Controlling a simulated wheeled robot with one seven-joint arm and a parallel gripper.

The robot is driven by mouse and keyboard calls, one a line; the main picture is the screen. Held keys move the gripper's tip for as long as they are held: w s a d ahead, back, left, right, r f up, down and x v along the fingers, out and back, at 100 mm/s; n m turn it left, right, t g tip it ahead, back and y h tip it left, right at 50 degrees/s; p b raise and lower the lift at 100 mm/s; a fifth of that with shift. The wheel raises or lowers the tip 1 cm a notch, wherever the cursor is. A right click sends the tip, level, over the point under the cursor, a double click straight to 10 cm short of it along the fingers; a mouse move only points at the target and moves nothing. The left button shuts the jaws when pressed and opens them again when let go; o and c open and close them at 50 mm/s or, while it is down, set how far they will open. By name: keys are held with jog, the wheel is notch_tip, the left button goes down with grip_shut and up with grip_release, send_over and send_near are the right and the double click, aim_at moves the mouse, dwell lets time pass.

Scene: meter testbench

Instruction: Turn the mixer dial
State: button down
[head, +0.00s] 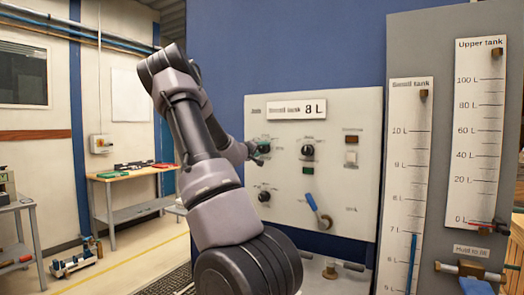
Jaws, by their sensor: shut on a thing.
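A light grey control panel (345,105) stands in front of a blue wall and carries several controls. The small labels are too blurred to tell which dial is the mixer. The panel's sign (296,109) reads "Small tank 8 L".
A blue-handled lever (318,212) is at the panel's lower middle, and a switch (351,157) is at its right. Small tank (410,110) and Upper tank (480,120) scales stand to the right.

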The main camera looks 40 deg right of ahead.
dwell(0.4)
jog(key=shift+c, duration=1.4)
grip_release()
jog(key=shift+a, duration=0.1)
jog(key=v, duration=1)
jog(key=shift+a, duration=0.35)
